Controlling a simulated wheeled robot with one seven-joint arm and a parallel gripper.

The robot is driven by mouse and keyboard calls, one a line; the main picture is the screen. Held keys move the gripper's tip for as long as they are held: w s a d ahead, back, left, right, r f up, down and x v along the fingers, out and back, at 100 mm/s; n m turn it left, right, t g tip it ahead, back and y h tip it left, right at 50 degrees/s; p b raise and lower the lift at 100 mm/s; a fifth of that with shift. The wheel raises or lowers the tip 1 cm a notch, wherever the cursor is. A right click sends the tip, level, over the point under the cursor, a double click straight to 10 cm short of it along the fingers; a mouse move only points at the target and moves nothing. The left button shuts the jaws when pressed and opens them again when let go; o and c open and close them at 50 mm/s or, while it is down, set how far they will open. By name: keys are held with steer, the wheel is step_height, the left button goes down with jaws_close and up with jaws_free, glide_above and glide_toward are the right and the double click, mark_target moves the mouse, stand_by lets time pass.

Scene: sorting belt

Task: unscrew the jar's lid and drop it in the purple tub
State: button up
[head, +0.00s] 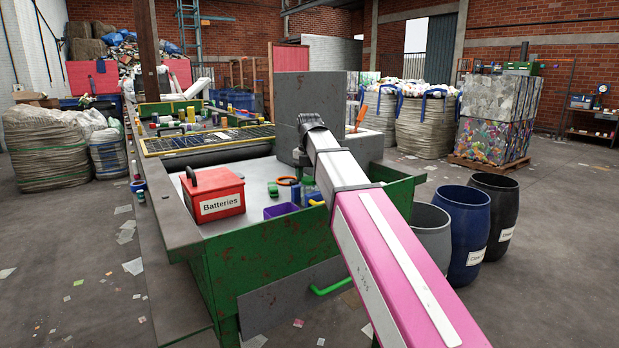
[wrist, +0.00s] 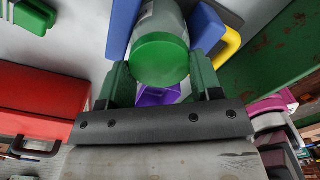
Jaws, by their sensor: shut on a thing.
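In the wrist view, the jar (wrist: 160,20) has a pale grey body and a round green lid (wrist: 160,60) facing the camera. My gripper (wrist: 160,72) has its two green fingers on either side of the lid, shut on it. Blue blocks (wrist: 206,25) flank the jar. The purple tub (wrist: 150,97) shows partly behind the lid, between my fingers. In the head view the purple tub (head: 281,211) stands on the table near its front edge.
A red Batteries box (head: 213,192) stands on the table left of the tub. A yellow handle-like piece (wrist: 232,44) is right of the jar. A green rusty wall (head: 270,255) edges the table.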

mark_target(308, 179)
steer(key=shift+w+a, duration=0.2)
steer(key=shift+w, duration=0.05)
steer(key=n, duration=0.4)
steer(key=shift+n, duration=0.3)
steer(key=o, duration=0.9)
steer(key=shift+o, duration=0.2)
steer(key=shift+r, duration=0.1)
steer(key=shift+s+d+r, duration=0.1)
steer(key=shift+r, duration=2.35)
